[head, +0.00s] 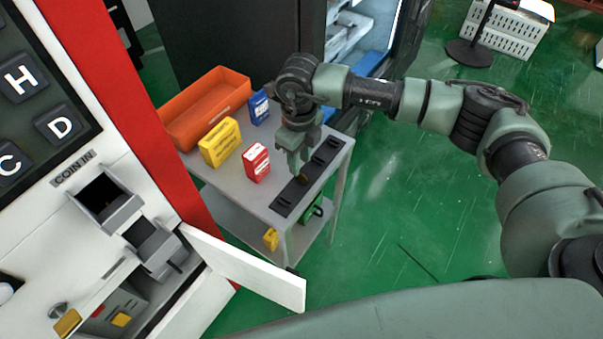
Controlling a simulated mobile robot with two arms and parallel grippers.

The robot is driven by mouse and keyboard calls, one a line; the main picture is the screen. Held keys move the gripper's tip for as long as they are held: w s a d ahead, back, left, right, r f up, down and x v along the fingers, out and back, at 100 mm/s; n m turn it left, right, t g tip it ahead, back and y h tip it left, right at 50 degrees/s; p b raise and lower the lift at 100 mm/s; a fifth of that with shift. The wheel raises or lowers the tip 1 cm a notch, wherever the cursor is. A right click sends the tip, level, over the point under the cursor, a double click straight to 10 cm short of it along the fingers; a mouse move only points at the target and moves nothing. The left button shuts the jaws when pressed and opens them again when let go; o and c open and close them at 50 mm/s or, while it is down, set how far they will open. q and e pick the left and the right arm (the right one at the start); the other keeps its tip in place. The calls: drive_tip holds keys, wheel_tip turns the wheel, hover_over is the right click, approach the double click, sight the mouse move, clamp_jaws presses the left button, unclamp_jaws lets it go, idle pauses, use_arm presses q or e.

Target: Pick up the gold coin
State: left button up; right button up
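My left gripper is not in view.
The cart (233,190) also holds an orange bin (205,108), a yellow box (220,142), a red box (256,162) and a blue box (259,107). A vending machine with a coin slot (105,199) and an open white flap (245,268) stands at left. Green floor is free at right.

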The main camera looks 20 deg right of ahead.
sight(302, 178)
wheel_tip(302, 178, down, 3)
drive_tip(key=shift+d+r+p, duration=0.15)
drive_tip(key=shift+p, duration=0.45)
drive_tip(key=shift+f, duration=0.95)
drive_tip(key=c, duration=0.5)
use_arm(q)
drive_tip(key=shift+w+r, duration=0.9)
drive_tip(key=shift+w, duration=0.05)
use_arm(e)
clamp_jaws()
